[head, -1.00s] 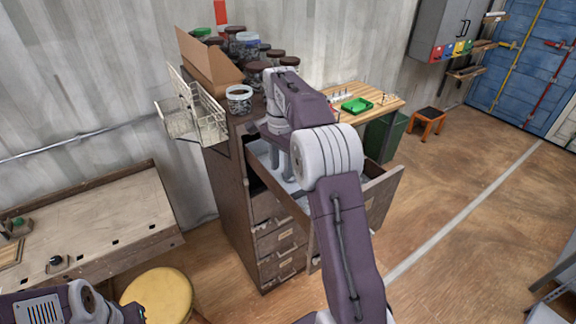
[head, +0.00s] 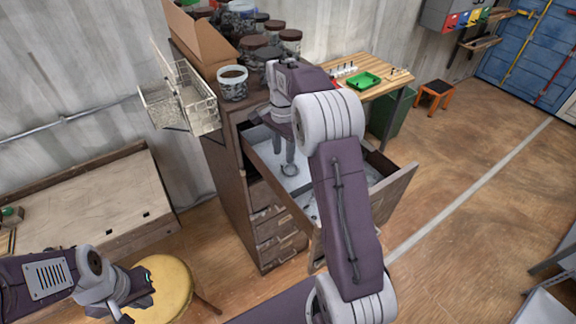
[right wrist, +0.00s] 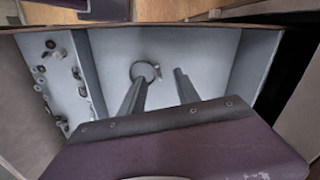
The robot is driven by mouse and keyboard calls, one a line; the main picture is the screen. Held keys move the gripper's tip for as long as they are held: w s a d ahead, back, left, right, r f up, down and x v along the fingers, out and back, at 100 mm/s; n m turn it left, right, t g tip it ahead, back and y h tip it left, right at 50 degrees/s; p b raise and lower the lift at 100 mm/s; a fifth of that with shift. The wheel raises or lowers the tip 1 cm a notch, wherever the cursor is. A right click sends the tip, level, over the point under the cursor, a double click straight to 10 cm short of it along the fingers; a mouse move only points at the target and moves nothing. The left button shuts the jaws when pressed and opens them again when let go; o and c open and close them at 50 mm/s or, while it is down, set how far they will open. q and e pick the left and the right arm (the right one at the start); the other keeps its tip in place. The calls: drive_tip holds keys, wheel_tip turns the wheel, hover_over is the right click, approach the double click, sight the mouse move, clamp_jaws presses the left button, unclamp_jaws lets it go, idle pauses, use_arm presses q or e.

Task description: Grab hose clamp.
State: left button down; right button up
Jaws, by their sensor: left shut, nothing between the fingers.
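The hose clamp (head: 289,170) is a small metal ring in the open drawer, on the pale drawer bottom. It also shows in the right wrist view (right wrist: 145,71), at the tip of the left-hand finger there. I cannot tell whether that finger touches it. My right gripper (head: 283,157) points down into the drawer. Its fingers stand apart in the right wrist view (right wrist: 163,76), with the ring near one finger and not clearly between both. My left gripper (head: 136,287) is shut and empty, above the yellow stool at the lower left.
The open drawer (head: 395,197) sticks out of a tall brown cabinet (head: 225,185). A divider (right wrist: 90,75) separates a side compartment with several small metal parts. Jars, a cardboard box (head: 205,45) and a wire basket (head: 180,100) crowd the cabinet top and side.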

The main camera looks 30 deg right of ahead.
sight(284, 164)
drive_tip(key=f, duration=0.2)
drive_tip(key=shift+s+f, duration=0.25)
drive_tip(key=shift+f, duration=0.1)
drive_tip(key=shift+s+a+f, duration=0.1)
drive_tip(key=shift+f, duration=0.2)
clamp_jaws()
use_arm(q)
drive_tip(key=shift+s+a+r, duration=0.1)
drive_tip(key=shift+s+r, duration=0.1)
drive_tip(key=shift+r, duration=0.35)
use_arm(e)
drive_tip(key=shift+r, duration=0.7)
drive_tip(key=r, duration=0.3)
drive_tip(key=shift+d+b, duration=0.3)
drive_tip(key=shift+b, duration=0.1)
use_arm(q)
drive_tip(key=shift+f, duration=0.65)
use_arm(e)
drive_tip(key=s+d+r, duration=0.2)
drive_tip(key=d+r, duration=0.4)
drive_tip(key=d, duration=0.4)
drive_tip(key=shift+s+d+r, duration=0.25)
drive_tip(key=shift+s+d, duration=0.05)
drive_tip(key=shift+d, duration=0.1)
